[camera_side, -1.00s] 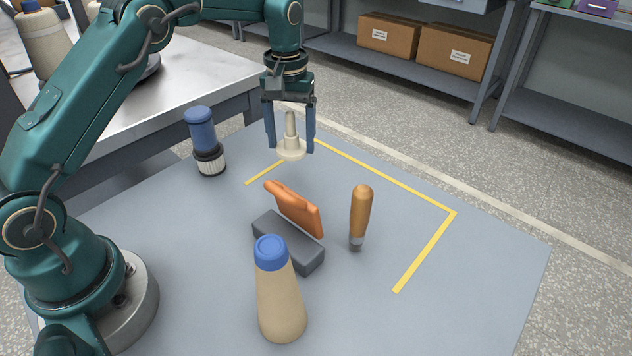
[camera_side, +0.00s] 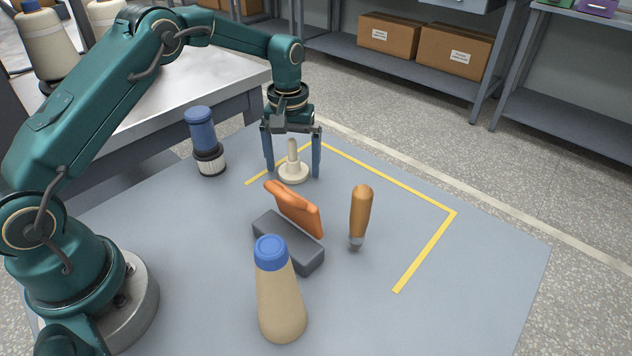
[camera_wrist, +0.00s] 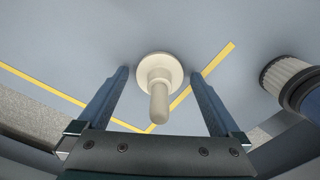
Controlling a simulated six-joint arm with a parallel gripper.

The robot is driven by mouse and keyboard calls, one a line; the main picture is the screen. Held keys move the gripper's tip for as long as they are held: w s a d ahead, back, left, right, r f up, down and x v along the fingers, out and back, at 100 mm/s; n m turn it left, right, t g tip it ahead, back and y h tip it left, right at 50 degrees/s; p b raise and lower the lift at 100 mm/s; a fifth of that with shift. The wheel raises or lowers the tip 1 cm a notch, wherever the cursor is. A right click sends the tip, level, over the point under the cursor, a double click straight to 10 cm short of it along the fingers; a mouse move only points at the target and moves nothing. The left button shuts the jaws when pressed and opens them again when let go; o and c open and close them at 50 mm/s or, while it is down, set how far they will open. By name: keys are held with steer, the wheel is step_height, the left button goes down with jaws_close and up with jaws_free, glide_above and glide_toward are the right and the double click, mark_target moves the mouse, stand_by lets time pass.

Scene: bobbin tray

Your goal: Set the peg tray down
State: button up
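The peg tray is a cream disc with an upright peg (camera_side: 293,173). It stands on the grey-blue table near the back left corner of the yellow tape outline. In the wrist view the peg tray (camera_wrist: 158,70) lies between the fingers, with clear gaps on both sides of the peg. My gripper (camera_side: 293,175) is open and low around it, one blue finger on each side, not touching the peg. My gripper also shows open in the wrist view (camera_wrist: 159,73).
A blue-topped cylinder with a ribbed base (camera_side: 207,145) stands left of my gripper. In front are an orange piece (camera_side: 294,209), a grey block (camera_side: 288,243), an orange-handled tool (camera_side: 360,212) and a blue-capped cone (camera_side: 280,300). The table to the right is clear.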

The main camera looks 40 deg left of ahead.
step_height(320, 180, up, 11)
steer(key=shift+r, duration=0.85)
steer(key=s+d+r+m+t, duration=0.3)
steer(key=s+r, duration=0.5)
steer(key=s, duration=0.2)
steer(key=s+d+f+m+t, duration=0.1)
steer(key=s+f, duration=0.1)
steer(key=s, duration=0.4)
steer(key=s+d+f+m+t, duration=0.1)
steer(key=s+f+m, duration=0.1)
steer(key=s, duration=0.4)
steer(key=shift+s+f+t, duration=0.25)
steer(key=shift+f+t, duration=0.05)
steer(key=shift+f, duration=0.5)
